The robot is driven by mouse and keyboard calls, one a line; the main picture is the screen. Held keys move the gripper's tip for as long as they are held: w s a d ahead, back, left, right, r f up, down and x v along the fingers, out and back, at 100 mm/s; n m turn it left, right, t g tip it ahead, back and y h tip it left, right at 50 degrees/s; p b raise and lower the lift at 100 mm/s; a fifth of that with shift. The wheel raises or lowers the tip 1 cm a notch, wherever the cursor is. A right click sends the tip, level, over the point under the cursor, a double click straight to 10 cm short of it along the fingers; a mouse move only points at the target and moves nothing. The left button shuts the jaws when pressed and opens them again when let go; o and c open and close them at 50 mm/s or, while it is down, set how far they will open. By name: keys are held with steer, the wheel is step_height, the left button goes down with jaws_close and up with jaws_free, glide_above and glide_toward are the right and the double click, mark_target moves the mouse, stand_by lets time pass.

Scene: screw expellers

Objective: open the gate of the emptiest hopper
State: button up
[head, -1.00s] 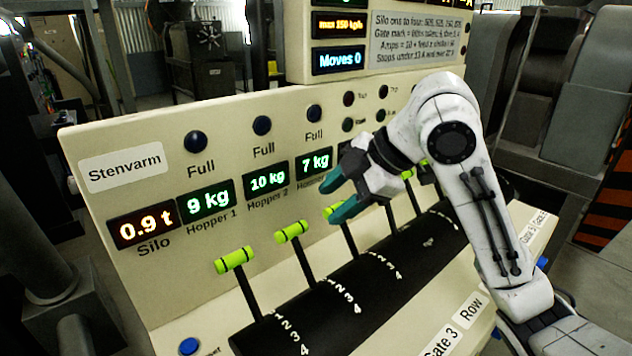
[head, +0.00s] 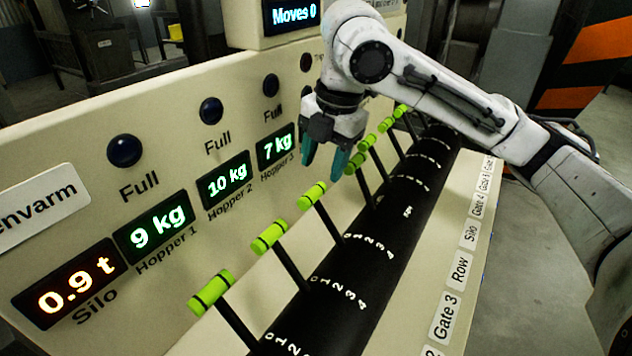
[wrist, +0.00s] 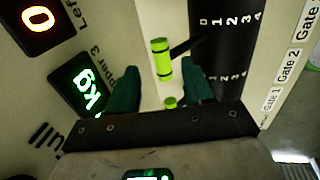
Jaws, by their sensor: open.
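A sloped cream panel shows hopper readouts: Hopper 1 (head: 153,235) 9 kg, Hopper 2 (head: 224,186) 10 kg, Hopper 3 (head: 276,147) 7 kg. Any farther hopper readouts are hidden behind my arm in the head view. Green-handled levers stand in a row, including a near one (head: 211,292), then others (head: 269,237) (head: 312,195). My gripper (head: 323,168) is open and points down near the farther levers. In the wrist view, a green handle (wrist: 161,58) shows between and beyond my open fingers (wrist: 160,90). I cannot tell which gate it belongs to. Nothing is held.
The levers rise from a black drum (head: 350,285) with number scales. Gate labels (head: 447,310) line the panel's right edge. The silo readout (head: 68,284) shows 0.9 t. A display (head: 293,15) reads Moves 0. Blue Full lamps (head: 125,150) sit above the readouts.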

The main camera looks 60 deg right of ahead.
mark_target(318, 186)
steer(key=f, duration=0.3)
steer(key=w+f, duration=0.1)
steer(key=f, duration=0.1)
steer(key=shift+f, duration=0.3)
steer(key=shift+r, duration=0.1)
jaws_close()
